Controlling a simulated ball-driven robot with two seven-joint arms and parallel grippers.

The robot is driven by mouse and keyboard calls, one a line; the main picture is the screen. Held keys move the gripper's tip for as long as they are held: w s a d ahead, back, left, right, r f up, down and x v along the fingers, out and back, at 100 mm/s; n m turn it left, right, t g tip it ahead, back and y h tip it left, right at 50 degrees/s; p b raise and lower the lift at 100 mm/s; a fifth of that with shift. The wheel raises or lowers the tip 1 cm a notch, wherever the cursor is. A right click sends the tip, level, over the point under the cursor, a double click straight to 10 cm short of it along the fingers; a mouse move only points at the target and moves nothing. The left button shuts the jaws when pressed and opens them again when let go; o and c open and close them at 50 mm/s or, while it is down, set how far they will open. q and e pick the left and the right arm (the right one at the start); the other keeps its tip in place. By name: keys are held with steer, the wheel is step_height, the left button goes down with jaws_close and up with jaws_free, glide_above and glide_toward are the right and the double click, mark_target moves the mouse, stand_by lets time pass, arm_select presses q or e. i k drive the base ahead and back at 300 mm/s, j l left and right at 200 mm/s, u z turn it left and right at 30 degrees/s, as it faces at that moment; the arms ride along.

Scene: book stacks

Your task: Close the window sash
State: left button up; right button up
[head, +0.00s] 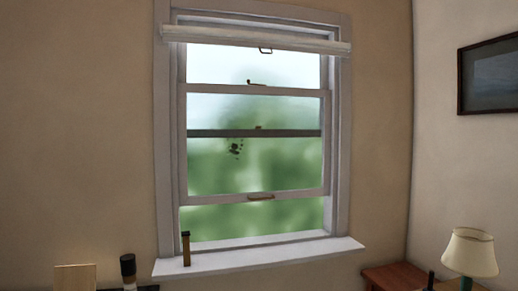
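A white-framed window (344,150) is set in the wall straight ahead. Its lower sash (183,145) is raised. The sash's bottom rail (225,199) carries a brass-coloured pull handle (261,197) at its middle. An open gap shows green between this rail and the white sill (270,254). A small dark latch (256,83) sits on the sash's top rail. A darker rail (225,133) crosses behind the sash glass. Neither of my grippers is in view.
A narrow brown, black-topped object (186,250) stands on the sill's left end. A rolled white blind (255,39) hangs across the window top. A lamp (469,254) and reddish wooden table (392,276) are lower right; a dark bottle-like object (128,270) is lower left.

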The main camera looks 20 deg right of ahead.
mark_target(185, 200)
steer(key=i+l, duration=0.15)
steer(key=i, duration=0.3)
steer(key=i+l, duration=0.1)
steer(key=i, duration=0.3)
